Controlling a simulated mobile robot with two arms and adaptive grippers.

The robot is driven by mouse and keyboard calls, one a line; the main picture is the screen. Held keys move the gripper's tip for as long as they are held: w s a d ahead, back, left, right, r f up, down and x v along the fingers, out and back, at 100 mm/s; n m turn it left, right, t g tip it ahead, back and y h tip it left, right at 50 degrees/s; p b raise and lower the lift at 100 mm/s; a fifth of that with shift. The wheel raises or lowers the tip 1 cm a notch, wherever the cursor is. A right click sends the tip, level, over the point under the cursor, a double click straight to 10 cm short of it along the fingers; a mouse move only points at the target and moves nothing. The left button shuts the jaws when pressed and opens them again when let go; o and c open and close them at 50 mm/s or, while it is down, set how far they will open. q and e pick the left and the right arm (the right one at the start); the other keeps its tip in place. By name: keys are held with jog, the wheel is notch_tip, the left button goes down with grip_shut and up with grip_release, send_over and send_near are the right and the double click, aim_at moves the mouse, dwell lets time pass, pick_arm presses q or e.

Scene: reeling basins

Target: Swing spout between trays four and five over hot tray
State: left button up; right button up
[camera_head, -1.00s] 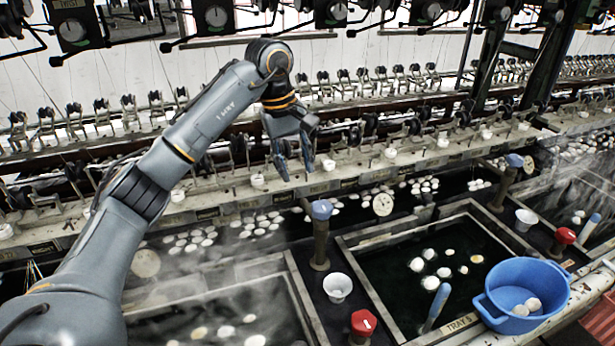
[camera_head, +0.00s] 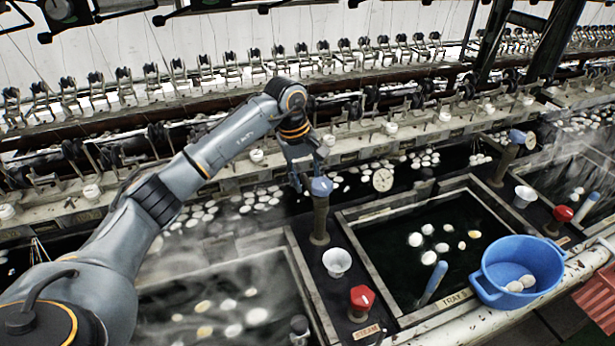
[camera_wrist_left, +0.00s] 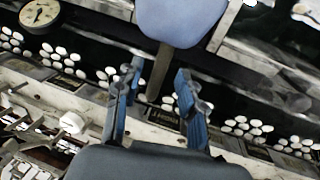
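The spout between the two nearer trays has a blue cap (camera_head: 320,187) on a dark upright post (camera_head: 320,220). In the left wrist view the blue cap (camera_wrist_left: 180,20) is large at the top, and a dark spout bar (camera_wrist_left: 158,75) runs from under it towards the gap between my fingers. My left gripper (camera_head: 307,180) is open, just behind and left of the cap; its fingers (camera_wrist_left: 158,72) stand apart on either side of the bar's end. Contact cannot be told. Steam rises over the left tray (camera_head: 300,285). The tray labelled Tray 5 (camera_head: 375,290) is on the right. My right gripper is out of view.
A white cup (camera_head: 337,262) and a red knob (camera_head: 362,298) stand in front of the post. A blue basin (camera_head: 518,265) sits at the front right. Another blue-capped spout (camera_head: 517,136) is farther right. A dial gauge (camera_head: 383,180) and reeling frames are behind.

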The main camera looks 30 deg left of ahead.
pick_arm(q)
jog(key=shift+f, duration=0.45)
jog(key=shift+c, duration=0.4)
grip_shut()
